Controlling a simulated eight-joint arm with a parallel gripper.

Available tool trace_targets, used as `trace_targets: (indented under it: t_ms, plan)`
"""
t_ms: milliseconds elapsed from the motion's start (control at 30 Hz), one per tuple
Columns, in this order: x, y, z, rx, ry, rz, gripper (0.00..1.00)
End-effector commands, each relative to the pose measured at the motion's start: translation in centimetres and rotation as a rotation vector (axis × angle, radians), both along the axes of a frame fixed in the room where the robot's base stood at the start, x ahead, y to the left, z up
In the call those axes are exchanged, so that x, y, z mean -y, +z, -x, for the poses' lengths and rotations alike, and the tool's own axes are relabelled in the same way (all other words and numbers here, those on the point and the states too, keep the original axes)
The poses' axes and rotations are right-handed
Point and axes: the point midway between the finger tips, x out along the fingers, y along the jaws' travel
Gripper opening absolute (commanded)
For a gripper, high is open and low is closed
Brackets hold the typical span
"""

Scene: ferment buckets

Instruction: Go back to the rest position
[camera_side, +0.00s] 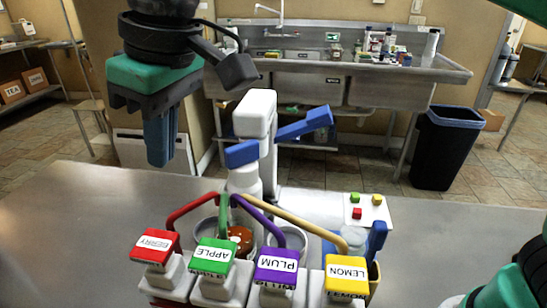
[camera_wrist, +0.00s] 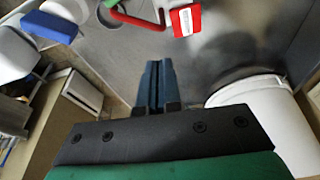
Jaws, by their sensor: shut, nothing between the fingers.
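My gripper (camera_side: 158,138) hangs at the upper left of the side view, pointing down, above the steel table's (camera_side: 85,215) back left part. Its blue fingers are together and empty; they also show in the wrist view (camera_wrist: 154,80). It is apart from everything. Several labelled dispenser heads stand at the front of the table: a red BERRY one (camera_side: 155,246), a green APPLE one (camera_side: 213,255), a purple PLUM one (camera_side: 278,265) and a yellow LEMON one (camera_side: 346,276). The red head also shows at the top of the wrist view (camera_wrist: 186,20).
A white device with blue levers (camera_side: 255,115) stands behind the dispensers. A white board (camera_side: 366,211) holds small coloured cubes. A white bucket (camera_wrist: 262,112) is near my gripper at the right of the wrist view.

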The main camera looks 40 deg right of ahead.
Motion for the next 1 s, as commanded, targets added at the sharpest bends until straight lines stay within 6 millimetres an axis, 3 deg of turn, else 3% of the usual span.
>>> trace_targets:
  t_ms: [133,300,400,500,700,1000]
  plan:
    - [7.6,-1.6,-1.5,0.075,-0.185,-0.052,0.0]
    - [16.1,-5.2,-0.5,0.186,-0.401,-0.1,0.0]
    - [20.1,-7.8,0.9,0.249,-0.513,-0.116,0.0]
    - [22.9,-10.1,2.4,0.3,-0.599,-0.124,0.0]
    - [25.2,-12.6,3.9,0.354,-0.681,-0.127,0.0]
    - [25.4,-12.7,4.0,0.358,-0.686,-0.129,0.0]
